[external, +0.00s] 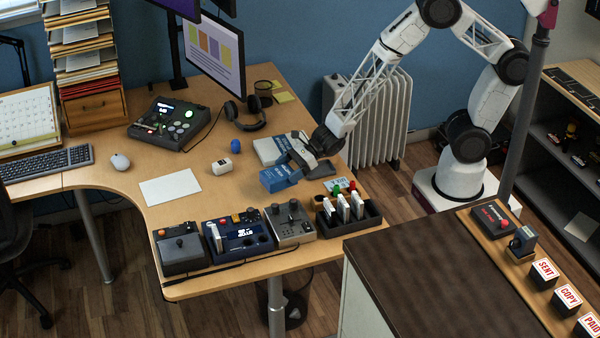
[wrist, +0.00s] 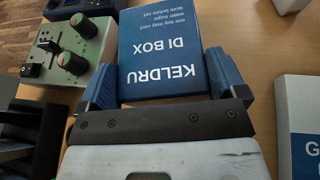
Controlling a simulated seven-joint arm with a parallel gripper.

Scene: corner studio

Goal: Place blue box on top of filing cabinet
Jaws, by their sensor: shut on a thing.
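The blue box (external: 279,178) is at the right part of the wooden desk, at or just above its surface; I cannot tell if it touches. In the wrist view the box (wrist: 162,45) shows white lettering, "KELDRU DI BOX", upside down. My gripper (external: 296,163) is shut on the blue box, with one blue finger (wrist: 101,84) on each side of it. A cabinet with a dark brown top (external: 440,255), which looks like the filing cabinet, stands at the lower right. Its top surface is bare in the part in view.
A white and blue box (external: 268,150) lies just behind the blue box. Several control devices (external: 238,232) line the desk's front edge, with a dark rack (external: 348,213) at their right. A narrow wooden shelf (external: 520,265) with stamp blocks runs along the cabinet's right side.

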